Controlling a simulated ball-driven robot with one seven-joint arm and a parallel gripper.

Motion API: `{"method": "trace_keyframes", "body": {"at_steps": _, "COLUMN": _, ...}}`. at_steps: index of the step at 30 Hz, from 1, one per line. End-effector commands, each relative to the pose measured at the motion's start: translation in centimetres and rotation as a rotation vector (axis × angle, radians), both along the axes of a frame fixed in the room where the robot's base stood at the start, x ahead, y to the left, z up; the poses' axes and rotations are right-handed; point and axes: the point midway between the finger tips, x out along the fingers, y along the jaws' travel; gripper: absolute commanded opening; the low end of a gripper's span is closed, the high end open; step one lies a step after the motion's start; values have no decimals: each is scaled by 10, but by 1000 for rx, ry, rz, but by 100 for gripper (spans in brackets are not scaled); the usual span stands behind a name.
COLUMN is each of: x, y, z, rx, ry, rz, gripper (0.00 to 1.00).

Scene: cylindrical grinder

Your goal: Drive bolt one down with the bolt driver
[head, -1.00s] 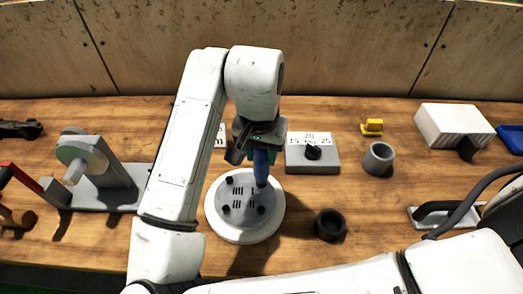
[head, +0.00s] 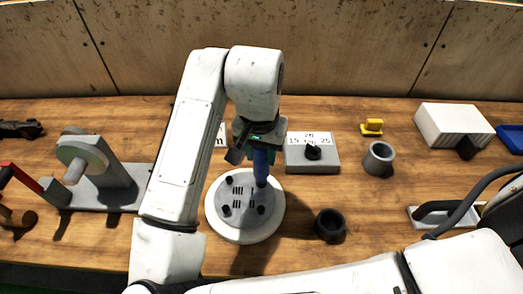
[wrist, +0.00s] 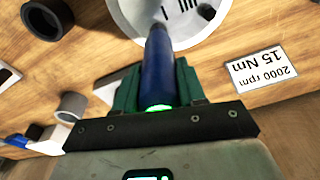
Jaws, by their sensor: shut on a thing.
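My gripper (head: 260,141) is shut on the blue bolt driver (head: 261,168), which points down. A green light glows on the driver (wrist: 158,85) in the wrist view, between the green finger pads. The driver's lower end is at the upper right bolt position of the round white plate (head: 243,235), beside the single-stroke mark. It hides the bolt there, so I cannot tell how deep that bolt sits. Three dark bolt heads show at the other positions: upper left (head: 229,180), lower left (head: 226,210) and lower right (head: 261,210). Stroke marks stand near them.
A grey dial box (head: 325,166) marked 15, 20, 25 stands right of the plate. A card (wrist: 262,69) reads 2000 rpm, 15 Nm. A dark cup (head: 330,226) and a grey cup (head: 378,160) stand to the right. A grey wheel fixture (head: 116,188) is at left.

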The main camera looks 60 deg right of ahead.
Motion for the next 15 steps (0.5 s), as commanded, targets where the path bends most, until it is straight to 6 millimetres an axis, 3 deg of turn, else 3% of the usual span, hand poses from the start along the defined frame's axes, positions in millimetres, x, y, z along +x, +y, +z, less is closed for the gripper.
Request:
{"method": "trace_keyframes", "body": {"at_steps": 7, "x": -1, "y": 0, "z": 0, "rx": 3, "ry": 4, "rz": 0, "gripper": 9}}
{"method": "trace_keyframes", "body": {"at_steps": 15, "x": -1, "y": 0, "z": 15, "rx": 1, "ry": 3, "rz": 0, "gripper": 10}}
